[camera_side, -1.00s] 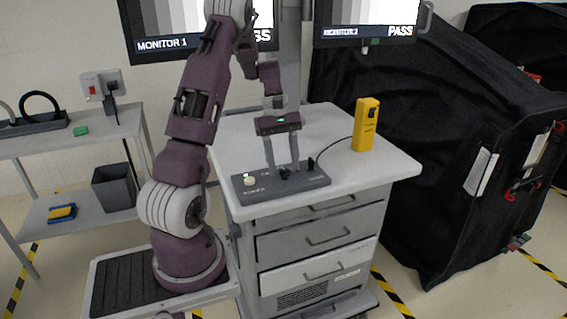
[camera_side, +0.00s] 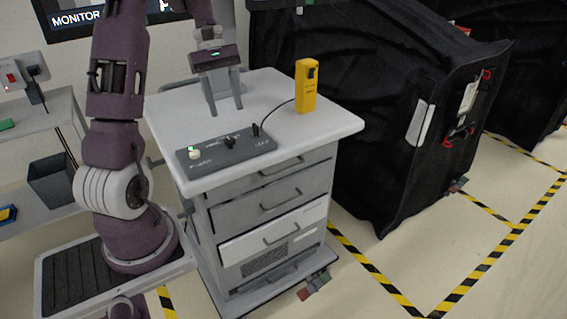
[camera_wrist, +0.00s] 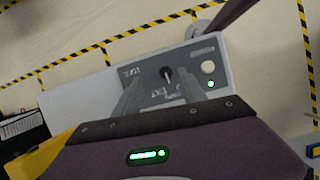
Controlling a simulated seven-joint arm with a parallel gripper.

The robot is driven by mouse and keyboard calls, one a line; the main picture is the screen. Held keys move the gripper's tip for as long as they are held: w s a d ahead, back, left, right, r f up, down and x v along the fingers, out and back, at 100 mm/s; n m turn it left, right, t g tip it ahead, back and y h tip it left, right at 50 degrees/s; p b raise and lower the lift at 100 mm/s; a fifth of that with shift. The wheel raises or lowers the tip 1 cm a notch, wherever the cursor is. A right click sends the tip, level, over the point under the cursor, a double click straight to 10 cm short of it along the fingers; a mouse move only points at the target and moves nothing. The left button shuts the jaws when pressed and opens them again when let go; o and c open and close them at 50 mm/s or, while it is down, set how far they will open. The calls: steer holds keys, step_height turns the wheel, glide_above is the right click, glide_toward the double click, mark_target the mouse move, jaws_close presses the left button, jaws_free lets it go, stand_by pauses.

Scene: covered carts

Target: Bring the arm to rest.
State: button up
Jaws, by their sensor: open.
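My gripper (camera_side: 226,108) is open and empty, its two fingers pointing down and apart. It hangs above the grey control box (camera_side: 235,152) on the cart, clear of it. The box has a pale button (camera_side: 194,154) with a green light beside it, and black levers (camera_side: 229,142) standing up from its top. In the wrist view my gripper (camera_wrist: 158,68) has the box (camera_wrist: 147,76) beyond its fingers, with one dark lever (camera_wrist: 167,74) between them and the pale button (camera_wrist: 208,67) to the right. The other lever is not clear there.
The box sits at the front of the white cart top (camera_side: 310,128). A yellow handheld device (camera_side: 306,86) stands behind it on a cable. A black covered cart (camera_side: 370,150) is at right. A side table with a grey bin (camera_side: 52,180) is at left. Air around my gripper is free.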

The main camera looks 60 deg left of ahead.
steer(key=d+r+m+t+y, duration=0.15)
steer(key=d+r+m, duration=0.5)
steer(key=d, duration=0.65)
steer(key=s+d+m+t+y, duration=0.2)
steer(key=s+d+m+t, duration=0.2)
steer(key=s+d+m, duration=0.6)
steer(key=s+d, duration=0.2)
steer(key=d, duration=0.2)
steer(key=shift+s+d+r, duration=0.2)
steer(key=shift+s, duration=0.15)
steer(key=shift+m+y, duration=0.25)
